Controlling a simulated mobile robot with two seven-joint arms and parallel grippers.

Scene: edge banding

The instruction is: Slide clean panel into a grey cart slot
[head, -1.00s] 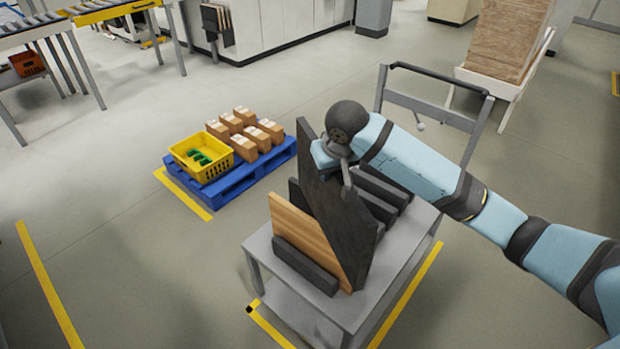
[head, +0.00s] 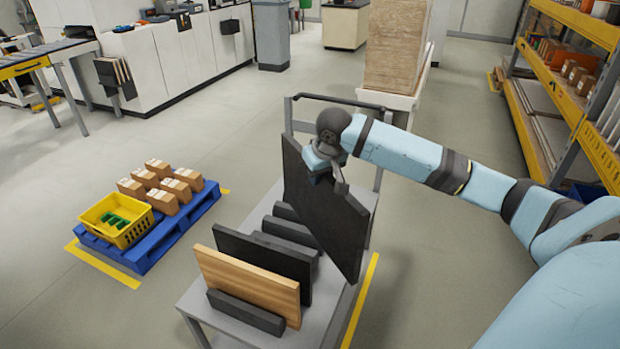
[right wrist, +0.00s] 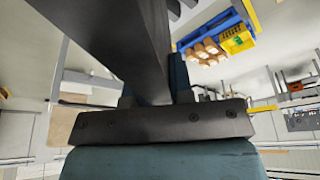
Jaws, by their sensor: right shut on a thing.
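My right gripper (head: 325,165) is shut on the top edge of a dark panel (head: 325,215), which hangs upright and slightly tilted over the right side of the grey cart (head: 205,303). In the right wrist view the dark panel (right wrist: 115,40) runs between the fingers (right wrist: 155,95). The cart has several dark slot dividers (head: 290,230) across its top. A wood-coloured panel (head: 248,283) and another dark panel (head: 265,262) stand in slots at its near end. The held panel hides part of the cart; whether its lower edge touches the cart cannot be told. My left gripper is out of view.
The cart's handle frame (head: 335,103) rises behind the gripper. A blue pallet (head: 150,252) with boxes (head: 160,185) and a yellow crate (head: 115,220) stands to the left. Shelving (head: 575,75) is at right, a wood stack (head: 395,45) behind. Floor between pallet and cart is clear.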

